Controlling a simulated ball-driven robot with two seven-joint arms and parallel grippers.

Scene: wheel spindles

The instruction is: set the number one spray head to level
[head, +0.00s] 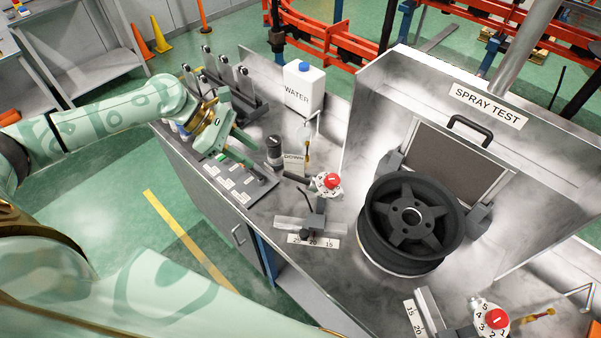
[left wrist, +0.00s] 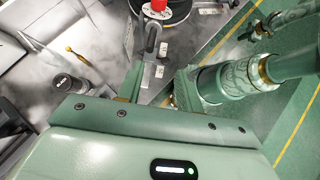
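A brass spray nozzle (head: 307,150) on a bent pipe stands behind a label reading "DOWN" (head: 293,158). It also shows in the left wrist view (left wrist: 78,55). A second brass nozzle (head: 545,312) is at the lower right. I cannot read a number on either spray head. A black cylindrical knob (head: 274,148) stands left of the label; it also shows in the left wrist view (left wrist: 60,84). My left gripper (head: 248,148) is left of this knob, above the bench, with its fingers apart and nothing between them (left wrist: 158,85). My right gripper is out of view.
A red-topped dial (head: 329,182) and a slider scale (head: 313,240) lie right of the gripper. A black spoked wheel (head: 412,215) stands beyond them. A white water jug (head: 303,88) is behind. A labelled panel (head: 258,188) lies below the gripper.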

